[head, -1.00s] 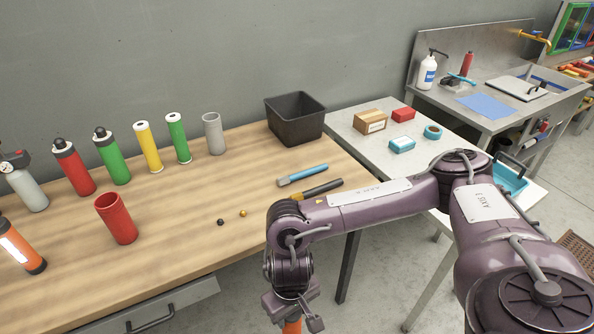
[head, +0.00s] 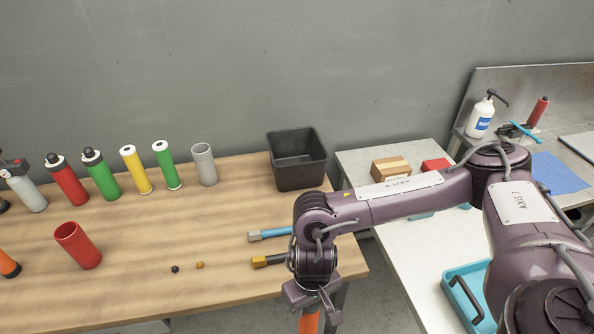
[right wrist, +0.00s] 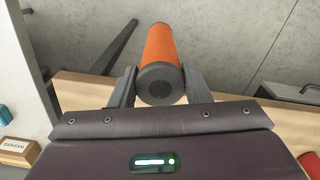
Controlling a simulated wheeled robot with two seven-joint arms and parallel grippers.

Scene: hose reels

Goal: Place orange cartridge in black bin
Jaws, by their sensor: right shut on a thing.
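The orange cartridge (right wrist: 161,55) is held between the two fingers of my right gripper (right wrist: 160,86), its dark end cap facing the wrist camera. In the head view only a small orange part of the cartridge (head: 309,323) shows below my right gripper (head: 312,300), at the bottom edge. The gripper is in front of the wooden table's right end. The black bin (head: 298,178) stands upright at the table's back right corner, behind my right arm, and looks empty. My left gripper is not in view.
Several cartridges, including a yellow one (head: 136,170), stand along the back left of the wooden table (head: 190,225). A red open cup (head: 78,246) and two small balls are nearer. Two brushes lie beside my arm. A white table (head: 405,250) with boxes is to the right.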

